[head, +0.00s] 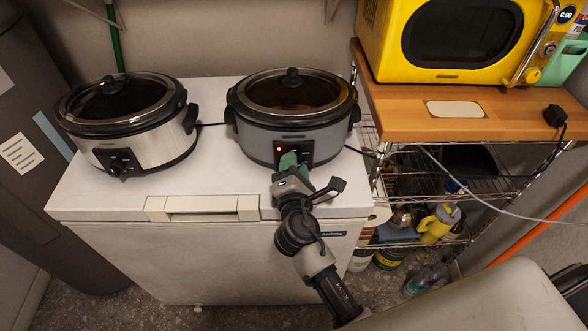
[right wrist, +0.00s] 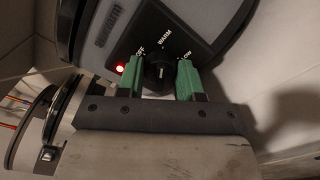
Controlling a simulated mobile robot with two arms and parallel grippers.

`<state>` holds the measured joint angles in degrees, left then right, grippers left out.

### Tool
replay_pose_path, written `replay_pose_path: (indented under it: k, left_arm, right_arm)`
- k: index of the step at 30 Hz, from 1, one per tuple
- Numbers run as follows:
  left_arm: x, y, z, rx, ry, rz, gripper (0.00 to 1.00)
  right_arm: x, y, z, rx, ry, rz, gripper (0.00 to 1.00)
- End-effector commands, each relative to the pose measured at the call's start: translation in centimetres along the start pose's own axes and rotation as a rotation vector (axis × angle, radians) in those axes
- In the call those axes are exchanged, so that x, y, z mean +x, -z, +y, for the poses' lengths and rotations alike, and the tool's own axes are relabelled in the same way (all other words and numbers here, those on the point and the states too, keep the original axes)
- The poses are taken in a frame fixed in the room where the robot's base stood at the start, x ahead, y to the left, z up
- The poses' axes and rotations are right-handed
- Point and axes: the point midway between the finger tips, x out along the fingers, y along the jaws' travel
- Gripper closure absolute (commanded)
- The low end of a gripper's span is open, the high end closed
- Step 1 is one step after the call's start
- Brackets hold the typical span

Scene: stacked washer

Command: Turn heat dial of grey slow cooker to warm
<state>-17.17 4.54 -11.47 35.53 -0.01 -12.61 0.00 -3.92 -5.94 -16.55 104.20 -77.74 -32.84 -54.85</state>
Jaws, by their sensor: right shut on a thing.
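The grey slow cooker (head: 262,133), with a glass lid, stands on the white chest freezer. Its black control panel faces front, with a lit red light (right wrist: 120,68). My right gripper (head: 289,162) reaches its front from below. In the right wrist view the green fingers of my right gripper (right wrist: 158,77) are shut on the black heat dial (right wrist: 158,70), one on each side. The labels OFF, WARM and LOW show around the dial. I cannot tell for sure where its pointer aims. In the head view the fingers hide the dial. My left gripper is not in view.
A silver slow cooker (head: 135,137) stands to the left on the same white chest freezer (head: 215,180). To the right, a yellow microwave (head: 437,42) sits on a wooden shelf top (head: 505,118). A wire rack below holds several items.

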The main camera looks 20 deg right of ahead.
Motion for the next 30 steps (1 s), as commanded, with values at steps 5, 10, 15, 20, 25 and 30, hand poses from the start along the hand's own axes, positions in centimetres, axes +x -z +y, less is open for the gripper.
replay_pose_path:
  k: [5, 10, 15, 20, 25, 30]
  left_arm:
    - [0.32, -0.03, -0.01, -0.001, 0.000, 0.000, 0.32]
    - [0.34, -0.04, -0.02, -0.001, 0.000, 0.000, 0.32]
    - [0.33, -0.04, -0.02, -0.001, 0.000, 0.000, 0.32]
    - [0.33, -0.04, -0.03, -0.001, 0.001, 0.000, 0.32]
    - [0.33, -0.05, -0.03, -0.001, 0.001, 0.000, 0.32]
    - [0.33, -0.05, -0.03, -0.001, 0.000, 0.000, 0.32]
  right_arm:
    - [-0.01, 0.07, -0.12, 0.034, 0.002, 0.000, 0.88]
    - [-0.02, 0.05, -0.09, 0.042, 0.002, 0.001, 0.88]
    - [-0.02, 0.05, -0.08, 0.042, 0.002, 0.001, 0.88]
    - [-0.02, 0.05, -0.08, 0.041, 0.002, 0.001, 0.56]
    - [-0.01, 0.03, -0.05, 0.041, 0.001, 0.001, 0.38]
    - [0.00, 0.02, -0.03, 0.040, 0.001, 0.000, 0.38]
